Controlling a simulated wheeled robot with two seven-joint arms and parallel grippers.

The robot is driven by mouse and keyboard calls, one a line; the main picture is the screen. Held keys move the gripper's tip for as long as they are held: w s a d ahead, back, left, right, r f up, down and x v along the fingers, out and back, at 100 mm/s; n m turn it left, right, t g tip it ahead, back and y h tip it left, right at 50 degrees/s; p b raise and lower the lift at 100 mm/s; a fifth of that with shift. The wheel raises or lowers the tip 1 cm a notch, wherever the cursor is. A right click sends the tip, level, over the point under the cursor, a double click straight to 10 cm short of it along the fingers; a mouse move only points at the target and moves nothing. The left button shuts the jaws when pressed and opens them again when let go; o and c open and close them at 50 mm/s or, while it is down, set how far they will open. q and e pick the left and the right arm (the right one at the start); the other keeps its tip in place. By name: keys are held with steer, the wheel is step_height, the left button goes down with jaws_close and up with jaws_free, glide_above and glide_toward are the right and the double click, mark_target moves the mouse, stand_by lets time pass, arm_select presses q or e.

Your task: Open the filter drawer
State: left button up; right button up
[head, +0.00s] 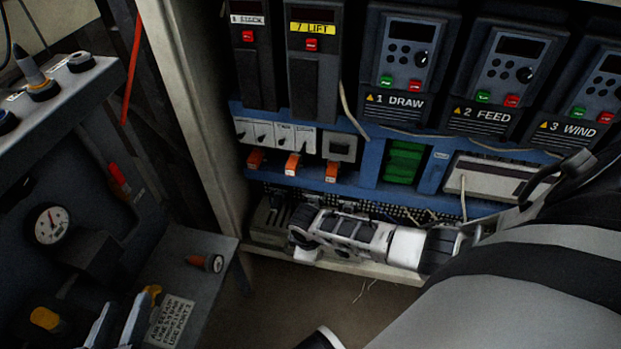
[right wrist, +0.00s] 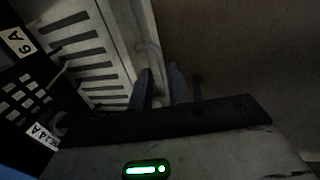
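A pale front with several dark slots (right wrist: 85,48), which looks like the filter drawer, is at the upper left of the right wrist view. A pale upright handle-like bar (right wrist: 147,52) stands at its right edge. My right gripper (right wrist: 162,84) has its fingers apart just below this bar. Part of the bar reaches between the fingertips, but I cannot tell whether they touch it. My left gripper (head: 117,325) is open and empty at the bottom left.
The cabinet holds drives such as 1 DRAW (head: 402,70), with orange switches (head: 292,164) and a green block (head: 404,161) below. A console with a gauge (head: 52,225) and a labelled ledge (head: 170,322) stands left. A loose cable (head: 349,108) hangs in the cabinet.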

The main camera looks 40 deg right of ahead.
arm_select(q)
steer(key=shift+w+d+r+n+t+h+b, duration=0.15)
steer(key=shift+d+r+n+t+h+b, duration=0.2)
steer(key=shift+b, duration=0.25)
arm_select(e)
steer(key=f, duration=0.3)
steer(key=shift+w+d, duration=0.15)
steer(key=shift+w, duration=0.1)
steer(key=shift+r, duration=0.1)
steer(key=shift+c, duration=0.4)
